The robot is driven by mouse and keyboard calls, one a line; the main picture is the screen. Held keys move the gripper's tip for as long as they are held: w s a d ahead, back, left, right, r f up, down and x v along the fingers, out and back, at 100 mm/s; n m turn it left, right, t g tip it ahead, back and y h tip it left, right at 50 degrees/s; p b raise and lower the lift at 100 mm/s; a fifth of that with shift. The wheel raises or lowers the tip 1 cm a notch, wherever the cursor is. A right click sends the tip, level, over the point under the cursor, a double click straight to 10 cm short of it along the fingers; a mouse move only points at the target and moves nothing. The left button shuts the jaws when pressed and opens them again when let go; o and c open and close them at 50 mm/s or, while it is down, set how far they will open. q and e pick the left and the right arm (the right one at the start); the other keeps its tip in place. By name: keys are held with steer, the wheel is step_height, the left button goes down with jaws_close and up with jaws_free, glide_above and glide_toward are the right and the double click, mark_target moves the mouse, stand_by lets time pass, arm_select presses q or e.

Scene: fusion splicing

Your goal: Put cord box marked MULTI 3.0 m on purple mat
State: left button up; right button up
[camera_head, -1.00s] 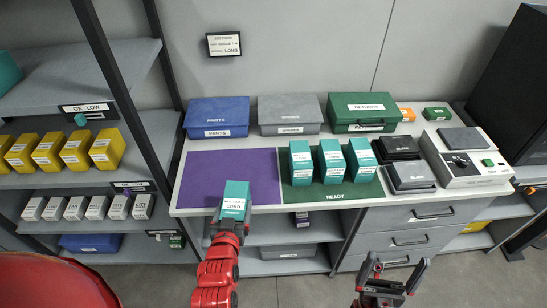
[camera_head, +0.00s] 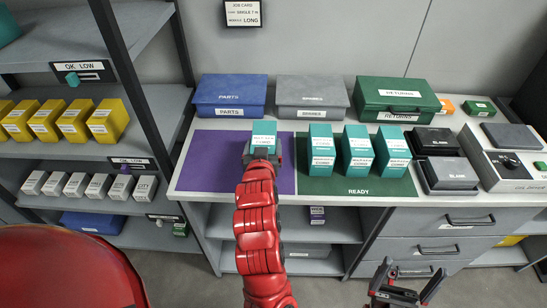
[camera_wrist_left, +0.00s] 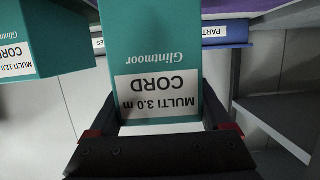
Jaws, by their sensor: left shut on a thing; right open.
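My left gripper (camera_head: 262,158) is shut on a teal cord box (camera_head: 264,134). In the left wrist view its label (camera_wrist_left: 160,95) reads MULTI 3.0 m CORD, upside down in the picture. The box is over the right part of the purple mat (camera_head: 212,163); I cannot tell whether it touches the mat. The mat's edge also shows in the left wrist view (camera_wrist_left: 225,32). My right gripper (camera_head: 414,272) is open and empty, low in front of the drawers.
Several teal cord boxes (camera_head: 357,150) stand on the green READY mat (camera_head: 345,186), close to the right of the held box. Blue (camera_head: 230,95), grey (camera_head: 312,97) and green (camera_head: 397,96) cases line the back. The mat's left part is clear.

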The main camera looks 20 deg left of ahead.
mark_target(273, 135)
arm_select(q)
steer(key=w, duration=0.2)
steer(key=w+d, duration=0.1)
steer(key=w, duration=0.1)
steer(key=shift+w+d+p, duration=0.1)
steer(key=shift+w+p, duration=0.15)
steer(key=shift+p, duration=0.15)
step_height(273, 135, down, 4)
steer(key=shift+r+p, duration=0.2)
steer(key=shift+p, duration=0.35)
steer(key=shift+f, duration=0.1)
